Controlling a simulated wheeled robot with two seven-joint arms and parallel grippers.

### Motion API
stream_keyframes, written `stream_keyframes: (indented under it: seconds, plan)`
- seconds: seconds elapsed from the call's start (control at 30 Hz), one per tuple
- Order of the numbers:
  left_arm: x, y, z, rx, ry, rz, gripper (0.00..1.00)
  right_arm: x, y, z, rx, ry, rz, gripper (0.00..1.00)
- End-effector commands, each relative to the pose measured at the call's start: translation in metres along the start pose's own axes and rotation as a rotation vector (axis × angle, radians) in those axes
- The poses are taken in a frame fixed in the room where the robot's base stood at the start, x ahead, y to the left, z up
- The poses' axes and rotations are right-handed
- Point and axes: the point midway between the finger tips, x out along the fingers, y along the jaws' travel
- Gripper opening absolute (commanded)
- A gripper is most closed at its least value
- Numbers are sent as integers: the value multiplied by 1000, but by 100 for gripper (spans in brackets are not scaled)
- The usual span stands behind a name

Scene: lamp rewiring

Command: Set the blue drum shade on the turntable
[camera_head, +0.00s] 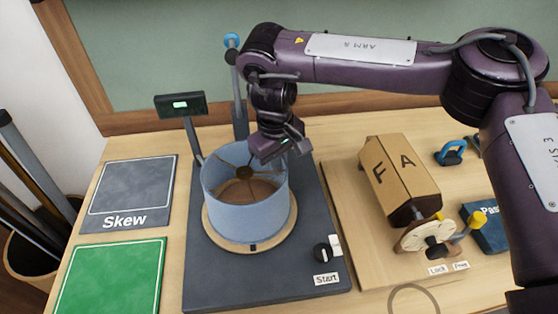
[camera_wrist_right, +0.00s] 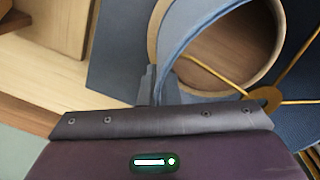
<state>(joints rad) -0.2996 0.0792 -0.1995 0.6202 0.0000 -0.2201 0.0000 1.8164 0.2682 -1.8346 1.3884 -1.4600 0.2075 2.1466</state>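The blue drum shade (camera_head: 243,208) is upright, open side up, with a brass spider inside. It is over the round wooden turntable disc (camera_head: 212,234), whose rim shows around its lower edge. Whether it rests fully on the disc or sits just above it, I cannot tell. My right gripper (camera_head: 283,152) is at the shade's back right rim. In the right wrist view, one grey finger (camera_wrist_right: 147,86) is close against the outside of the shade's wall (camera_wrist_right: 185,45); the fingers look closed on the wall, the other finger hardly distinguishable. My left gripper is out of view.
The turntable's dark base has a Start knob (camera_head: 321,252). A small display (camera_head: 180,104) stands behind left. A Skew pad (camera_head: 130,195) and green pad (camera_head: 110,278) lie left.

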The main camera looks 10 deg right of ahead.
Motion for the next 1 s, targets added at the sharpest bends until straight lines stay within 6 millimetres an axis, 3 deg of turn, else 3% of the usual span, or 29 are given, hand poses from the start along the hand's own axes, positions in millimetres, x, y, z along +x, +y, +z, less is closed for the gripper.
stream_keyframes:
  seconds: [1.0]
  plan:
    - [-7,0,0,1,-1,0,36,0,0,0,0,1,0,0]
